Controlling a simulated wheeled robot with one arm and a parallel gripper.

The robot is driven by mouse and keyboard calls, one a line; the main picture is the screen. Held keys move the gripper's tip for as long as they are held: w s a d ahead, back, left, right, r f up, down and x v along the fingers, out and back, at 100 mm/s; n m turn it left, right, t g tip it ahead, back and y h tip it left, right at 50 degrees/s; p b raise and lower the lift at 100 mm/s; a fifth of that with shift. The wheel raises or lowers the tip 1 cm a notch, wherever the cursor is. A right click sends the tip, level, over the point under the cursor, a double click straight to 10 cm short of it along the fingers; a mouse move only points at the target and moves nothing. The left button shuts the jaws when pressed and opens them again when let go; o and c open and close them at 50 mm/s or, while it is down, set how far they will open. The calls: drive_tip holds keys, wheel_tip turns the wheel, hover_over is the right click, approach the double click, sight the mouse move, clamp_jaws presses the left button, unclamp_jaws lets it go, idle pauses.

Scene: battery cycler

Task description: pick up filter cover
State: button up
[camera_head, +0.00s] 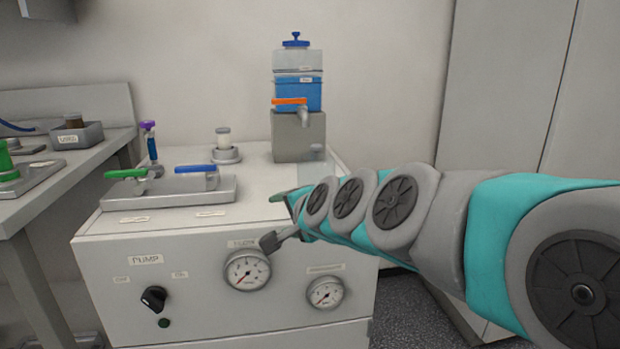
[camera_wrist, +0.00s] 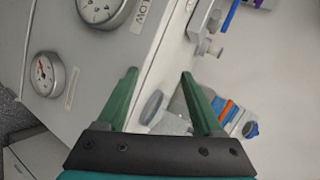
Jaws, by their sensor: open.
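My gripper (camera_head: 274,218) reaches over the front edge of the pump cabinet's top. In the wrist view its two green fingers (camera_wrist: 160,73) stand wide apart with nothing between the tips. A grey round piece (camera_wrist: 152,107) shows past the fingers on the cabinet top; it may be the filter cover, but I cannot tell for sure. In the head view my arm hides most of that area, and only a pale translucent part (camera_head: 316,154) shows above it. A small white-capped cylinder (camera_head: 223,138) stands on a round base at the back.
The cabinet (camera_head: 110,270) carries gauges (camera_head: 247,270) and a knob on its front. A valve tray (camera_head: 170,190) with green and blue handles lies at left. A blue tank (camera_head: 298,92) with an orange tap stands on a grey block (camera_head: 290,140) behind my gripper.

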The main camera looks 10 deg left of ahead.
sight(313, 148)
drive_tip(key=w+a+r+m+t+h+b, duration=0.2)
drive_tip(key=w+a+r+m+t+h, duration=0.15)
drive_tip(key=w+r+m+t, duration=0.8)
drive_tip(key=d+f+m+g+h, duration=0.1)
drive_tip(key=d+m+g+h, duration=0.1)
drive_tip(key=m+h, duration=0.2)
drive_tip(key=d+f+m+g+h, duration=0.1)
drive_tip(key=m+h, duration=0.3)
drive_tip(key=m, duration=0.6)
drive_tip(key=d+f+m+g+h, duration=0.1)
drive_tip(key=d+m+g+h, duration=0.2)
drive_tip(key=m, duration=0.4)
drive_tip(key=shift+s+f+h, duration=0.3)
drive_tip(key=shift+h, duration=0.35)
drive_tip(key=x, duration=0.3)
drive_tip(key=p+x, duration=0.1)
drive_tip(key=x, duration=0.1)
drive_tip(key=shift+w+a+r, duration=0.1)
drive_tip(key=shift+w+r, duration=0.2)
drive_tip(key=shift+w, duration=0.05)
clamp_jaws()
